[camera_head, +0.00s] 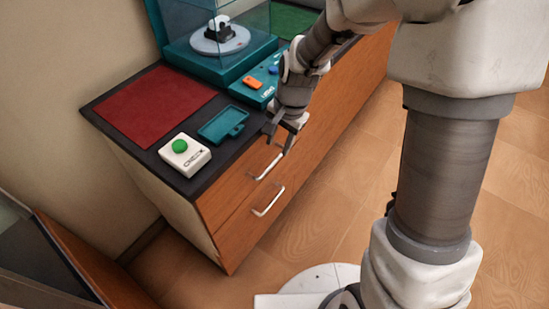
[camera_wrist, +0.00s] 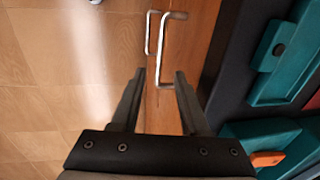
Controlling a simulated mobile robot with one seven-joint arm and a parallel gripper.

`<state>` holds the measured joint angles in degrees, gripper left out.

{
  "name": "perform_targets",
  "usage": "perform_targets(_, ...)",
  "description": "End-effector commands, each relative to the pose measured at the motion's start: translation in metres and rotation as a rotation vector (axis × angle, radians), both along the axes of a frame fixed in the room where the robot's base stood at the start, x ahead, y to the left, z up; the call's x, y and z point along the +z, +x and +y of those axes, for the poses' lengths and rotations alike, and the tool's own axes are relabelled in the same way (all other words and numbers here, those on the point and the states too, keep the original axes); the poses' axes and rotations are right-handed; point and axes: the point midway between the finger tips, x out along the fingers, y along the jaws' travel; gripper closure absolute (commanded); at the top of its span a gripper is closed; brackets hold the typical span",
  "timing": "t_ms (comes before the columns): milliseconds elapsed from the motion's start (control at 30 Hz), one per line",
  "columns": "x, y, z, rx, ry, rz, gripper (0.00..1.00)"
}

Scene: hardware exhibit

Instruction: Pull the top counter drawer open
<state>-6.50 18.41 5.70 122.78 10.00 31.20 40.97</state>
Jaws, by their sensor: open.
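The top counter drawer (camera_head: 237,186) has a wooden front just under the dark countertop and looks shut. Its pale metal bar handle (camera_head: 266,167) also shows in the wrist view (camera_wrist: 168,52). My gripper (camera_head: 280,145) is open and empty at the counter's front edge, just above and beside this handle. In the wrist view my gripper's fingertips (camera_wrist: 159,76) stand on either side of the near end of the handle in the picture. I cannot tell whether they reach around it in depth. No contact is visible.
A lower drawer with a similar handle (camera_head: 268,203) is just below. On the countertop are a white box with a green button (camera_head: 185,154), a teal tray (camera_head: 222,124), a red mat (camera_head: 155,104) and a glass display case (camera_head: 218,40). The floor in front is clear apart from my base.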

Motion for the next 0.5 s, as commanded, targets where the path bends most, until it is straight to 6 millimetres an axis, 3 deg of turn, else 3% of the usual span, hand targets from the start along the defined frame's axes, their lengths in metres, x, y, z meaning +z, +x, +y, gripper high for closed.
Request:
perform_targets(33,-0.016,0.001,0.002,0.000,0.000,0.003,0.55)
perform_targets(200,-0.047,0.004,0.006,0.000,0.000,0.003,0.55)
perform_targets(500,-0.071,0.008,0.011,0.001,0.000,0.000,0.55)
